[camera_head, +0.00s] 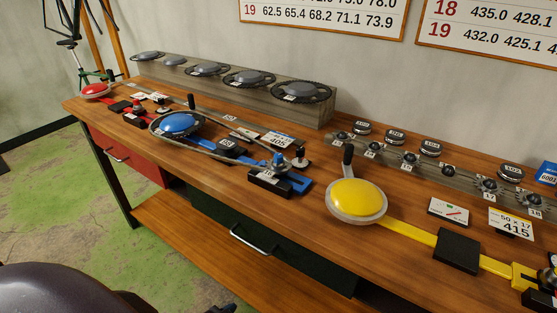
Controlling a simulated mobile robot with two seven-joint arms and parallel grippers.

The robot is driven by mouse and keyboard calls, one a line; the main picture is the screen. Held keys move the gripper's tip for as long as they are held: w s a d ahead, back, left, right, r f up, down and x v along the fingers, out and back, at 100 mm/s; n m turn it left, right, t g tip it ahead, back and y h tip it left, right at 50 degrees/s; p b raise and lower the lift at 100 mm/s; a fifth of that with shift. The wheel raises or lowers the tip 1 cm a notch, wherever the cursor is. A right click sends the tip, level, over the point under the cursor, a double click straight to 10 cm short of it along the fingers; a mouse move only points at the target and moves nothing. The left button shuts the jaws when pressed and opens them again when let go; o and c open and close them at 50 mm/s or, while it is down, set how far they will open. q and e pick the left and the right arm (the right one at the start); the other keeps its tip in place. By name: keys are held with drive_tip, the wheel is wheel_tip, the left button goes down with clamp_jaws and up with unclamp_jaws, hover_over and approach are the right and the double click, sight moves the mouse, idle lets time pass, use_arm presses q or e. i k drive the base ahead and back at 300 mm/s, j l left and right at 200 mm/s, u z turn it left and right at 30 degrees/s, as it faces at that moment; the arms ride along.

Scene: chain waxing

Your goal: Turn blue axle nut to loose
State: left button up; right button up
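The blue rig lies on the wooden bench left of the middle in the head view. Its blue dome (180,123) sits on a dark chainring at its left end, with a chain running to the right. Neither of my grippers shows in the view, and nothing is seen touching the nut.
A red rig (95,90) is at the far left. A grey plinth (316,112) holds chainrings behind. Sprockets and round tins (431,148) line the back right.

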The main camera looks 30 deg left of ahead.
sight(277, 158)
drive_tip(key=u, duration=1.15)
